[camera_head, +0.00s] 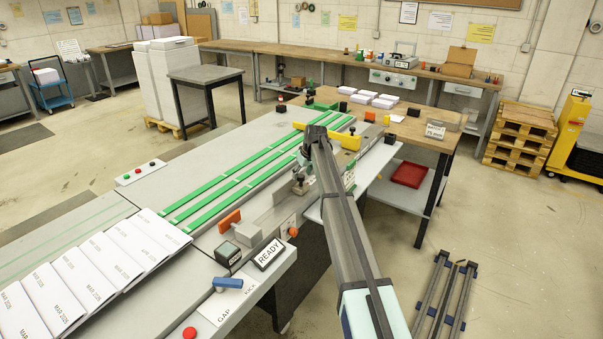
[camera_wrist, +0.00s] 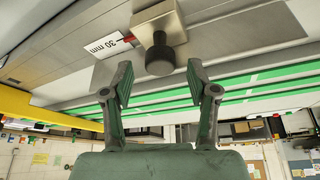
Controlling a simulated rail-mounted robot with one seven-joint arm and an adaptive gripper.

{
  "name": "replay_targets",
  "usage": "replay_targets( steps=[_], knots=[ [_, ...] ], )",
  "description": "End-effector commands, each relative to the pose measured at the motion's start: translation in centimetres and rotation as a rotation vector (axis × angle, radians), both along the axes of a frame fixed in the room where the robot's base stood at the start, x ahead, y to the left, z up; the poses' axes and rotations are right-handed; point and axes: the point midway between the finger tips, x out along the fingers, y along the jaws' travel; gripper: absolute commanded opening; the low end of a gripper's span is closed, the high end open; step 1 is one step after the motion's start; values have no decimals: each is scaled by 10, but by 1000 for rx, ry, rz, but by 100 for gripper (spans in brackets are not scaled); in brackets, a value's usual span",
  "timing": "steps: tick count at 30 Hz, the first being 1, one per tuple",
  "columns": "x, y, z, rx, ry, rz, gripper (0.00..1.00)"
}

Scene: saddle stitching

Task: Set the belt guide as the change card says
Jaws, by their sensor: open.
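In the wrist view a metal clamp block (camera_wrist: 158,22) with a round dark knob (camera_wrist: 160,56) sits on the grey guide rail (camera_wrist: 230,30). A red pointer (camera_wrist: 128,39) beside the block lies at a white label reading 30 mm (camera_wrist: 112,47). My gripper (camera_wrist: 160,82) is open and empty, its two fingers spread to either side of the knob, apparently apart from it. The green belts (camera_wrist: 250,84) run beyond. In the head view my arm hides most of the gripper and guide. A small sign (camera_head: 435,131) stands on the far bench, its text too small to read surely.
A yellow bar (camera_head: 346,139) crosses the belts' far end. A READY sign (camera_head: 268,254), a blue lever (camera_head: 228,284) beside GAP and KICK lettering, and an orange block (camera_head: 229,222) are nearer. Printed booklets (camera_head: 83,278) lie at left. A red tray (camera_head: 409,174) is on a lower shelf.

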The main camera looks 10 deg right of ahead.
Motion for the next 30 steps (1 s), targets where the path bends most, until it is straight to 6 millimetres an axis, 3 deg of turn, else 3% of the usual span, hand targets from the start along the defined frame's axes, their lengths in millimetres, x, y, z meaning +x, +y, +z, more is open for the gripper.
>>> replay_targets(
  steps=[14, 16, 19, 20, 26, 30],
  knots=[
    [5, 2, -13, 0, 0, 0, 59],
    [5, 2, -13, 0, 0, 0, 41],
    [5, 2, -13, 0, 0, 0, 6],
    [5, 2, -13, 0, 0, 0, 0],
    [8, 5, -14, 0, 0, 1, 0],
    [23, 20, -16, 1, 0, 3, 0]
  ],
)
